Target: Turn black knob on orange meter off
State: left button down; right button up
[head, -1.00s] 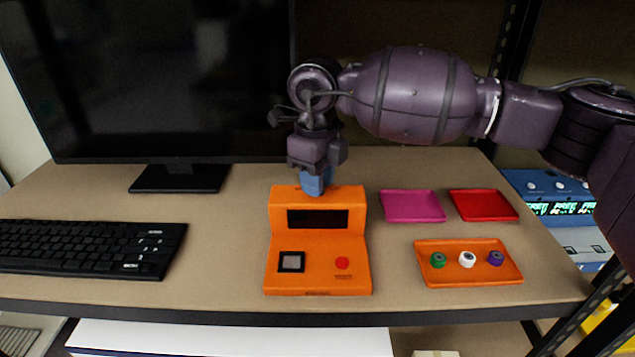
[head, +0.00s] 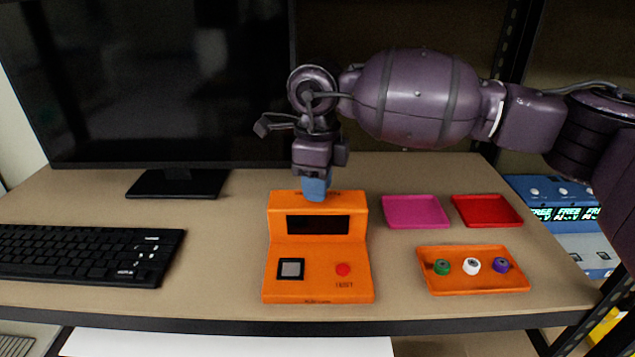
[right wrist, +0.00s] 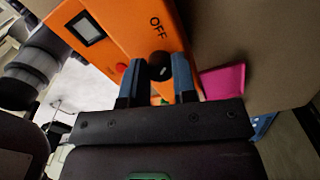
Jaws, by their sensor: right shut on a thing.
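The orange meter (head: 318,262) stands on the table in the head view, with a dark display, a grey square and a red button on its front. It also shows in the right wrist view (right wrist: 100,25), with the word OFF on its surface. The black knob (right wrist: 160,66) sits between the fingers of my right gripper (right wrist: 158,78) in the right wrist view, near the OFF label. My right gripper (head: 315,190) is shut on the knob at the meter's top back edge; its blue fingers hide the knob in the head view. My left gripper is not in view.
A monitor (head: 140,80) and a keyboard (head: 85,254) are at the left. Magenta (head: 415,211) and red (head: 487,210) trays lie at the right. An orange tray (head: 470,287) in front of them holds green, white and purple pieces. Bare table lies between keyboard and meter.

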jog(key=o, duration=0.9)
jog(key=shift+o, duration=0.2)
jog(key=shift+r, duration=0.1)
jog(key=shift+r, duration=0.3)
notch_tip(320, 180, up, 10)
